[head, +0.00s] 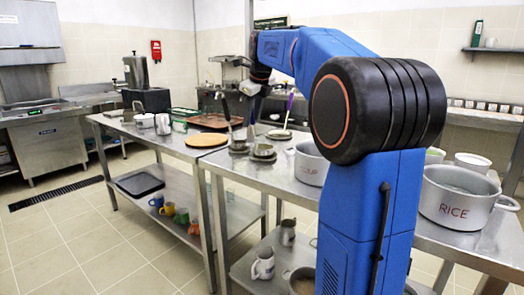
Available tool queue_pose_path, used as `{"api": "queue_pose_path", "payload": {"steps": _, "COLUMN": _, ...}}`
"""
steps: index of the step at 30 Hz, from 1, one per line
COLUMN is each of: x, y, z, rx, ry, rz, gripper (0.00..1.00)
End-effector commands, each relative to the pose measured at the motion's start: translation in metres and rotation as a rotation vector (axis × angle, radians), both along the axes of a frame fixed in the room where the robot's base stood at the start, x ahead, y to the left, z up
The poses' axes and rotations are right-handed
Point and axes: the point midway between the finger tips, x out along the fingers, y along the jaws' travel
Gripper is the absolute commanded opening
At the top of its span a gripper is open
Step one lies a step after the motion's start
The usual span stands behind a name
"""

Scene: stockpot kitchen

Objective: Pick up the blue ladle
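I cannot make out a blue ladle for certain. A thin upright utensil with a purple-blue end (291,102) stands on the steel table behind the soup pot; its kind is too small to tell. My blue arm fills the middle right and hides part of the table. My gripper (250,90) is small and far off at the arm's end, above the table and left of that utensil. Its fingers are too small to read. The grey soup pot (309,169) is partly hidden behind my arm.
A grey rice pot (456,198) stands at the right. Small metal dishes (262,151) and a round wooden board (207,140) lie on the tables. Mugs (181,215) and a black tray (139,184) sit on the lower shelf. The floor at the left is clear.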

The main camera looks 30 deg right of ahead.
Motion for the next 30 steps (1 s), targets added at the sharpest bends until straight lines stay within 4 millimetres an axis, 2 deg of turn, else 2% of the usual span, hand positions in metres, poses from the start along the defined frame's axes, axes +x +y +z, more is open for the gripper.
{"api": "queue_pose_path", "payload": {"steps": 3, "x": 0.0, "y": 0.0, "z": 0.0001, "rx": 0.0, "ry": 0.0, "rz": 0.0, "gripper": 0.33}}
{"api": "queue_pose_path", "payload": {"steps": 7, "x": 0.0, "y": 0.0, "z": 0.0001, "rx": 0.0, "ry": 0.0, "rz": 0.0, "gripper": 0.02}}
{"api": "queue_pose_path", "payload": {"steps": 8, "x": 0.0, "y": 0.0, "z": 0.0001, "rx": 0.0, "ry": 0.0, "rz": 0.0, "gripper": 0.0}}
{"api": "queue_pose_path", "payload": {"steps": 30, "x": 0.0, "y": 0.0, "z": 0.0002, "rx": 0.0, "ry": 0.0, "rz": 0.0, "gripper": 0.0}}
